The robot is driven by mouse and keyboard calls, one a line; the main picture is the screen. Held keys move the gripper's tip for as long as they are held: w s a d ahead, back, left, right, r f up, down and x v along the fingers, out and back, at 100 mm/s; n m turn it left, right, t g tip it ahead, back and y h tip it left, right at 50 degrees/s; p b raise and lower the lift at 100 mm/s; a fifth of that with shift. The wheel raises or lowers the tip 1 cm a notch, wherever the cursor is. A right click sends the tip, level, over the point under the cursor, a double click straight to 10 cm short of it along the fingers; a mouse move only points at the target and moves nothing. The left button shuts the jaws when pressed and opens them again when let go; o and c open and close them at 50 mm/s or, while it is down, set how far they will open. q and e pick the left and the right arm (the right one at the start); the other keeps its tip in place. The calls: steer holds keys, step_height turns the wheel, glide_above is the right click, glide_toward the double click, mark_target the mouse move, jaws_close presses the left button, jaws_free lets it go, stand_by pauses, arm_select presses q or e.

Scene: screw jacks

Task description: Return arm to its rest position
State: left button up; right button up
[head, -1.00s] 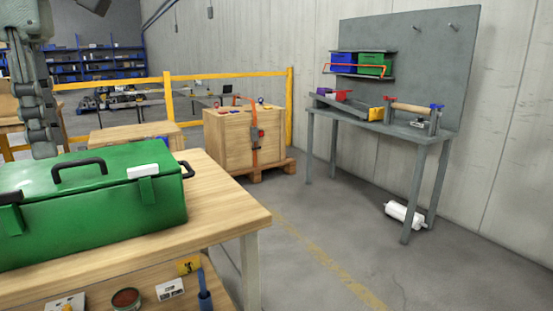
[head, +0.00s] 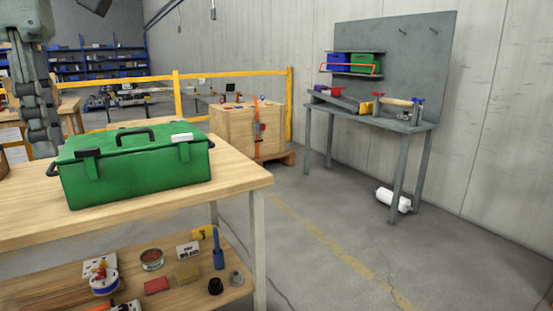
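My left gripper (head: 42,138) hangs at the upper left of the head view, fingers pointing down. It is just left of and behind the green toolbox (head: 135,170), and nothing shows between its fingers. The fingers look close together, but the angle hides whether they are open or shut. The green toolbox stands closed on the wooden table (head: 235,180), with a black handle and one black and one white latch. My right gripper is out of view.
Below the tabletop, a shelf (head: 180,290) holds several small items. A wooden crate (head: 232,135) on a pallet stands behind, near a yellow railing (head: 178,95). A grey workbench (head: 430,125) is at the right, with a white cylinder (head: 393,200) under it. The floor between is clear.

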arm_select(q)
steer(key=w+a+f+n+t+h, duration=0.3)
steer(key=w+f+n+t+h, duration=0.15)
steer(key=w, duration=0.25)
steer(key=w+a+f+n+t+h, duration=0.3)
steer(key=w+f+n+t+h, duration=0.15)
steer(key=w+h, duration=0.2)
steer(key=w+a+f+n+t+y, duration=0.1)
steer(key=a+f+n+t+y, duration=0.3)
steer(key=a+f+n+y, duration=0.55)
steer(key=a+f+n+t+y, duration=0.2)
steer(key=a+f+n+t, duration=0.3)
steer(key=f+n, duration=0.9)
steer(key=s+d+f+n+g+y, duration=0.15)
steer(key=s+f+n+g, duration=0.3)
steer(key=f, duration=0.65)
steer(key=s+d+f+n+g+y, duration=0.15)
steer(key=s+f+n+g, duration=0.35)
steer(key=f, duration=0.7)
steer(key=s+d+f+n+g+h, duration=0.1)
steer(key=s+d+f+n+g, duration=0.1)
steer(key=s+d+f, duration=0.5)
steer(key=s+d+f+n+g+h, duration=0.1)
steer(key=s+d+f+n+g, duration=0.1)
steer(key=s+d+f, duration=0.5)
steer(key=s+d+g, duration=0.1)
steer(key=s+d, duration=0.2)
steer(key=d, duration=0.1)
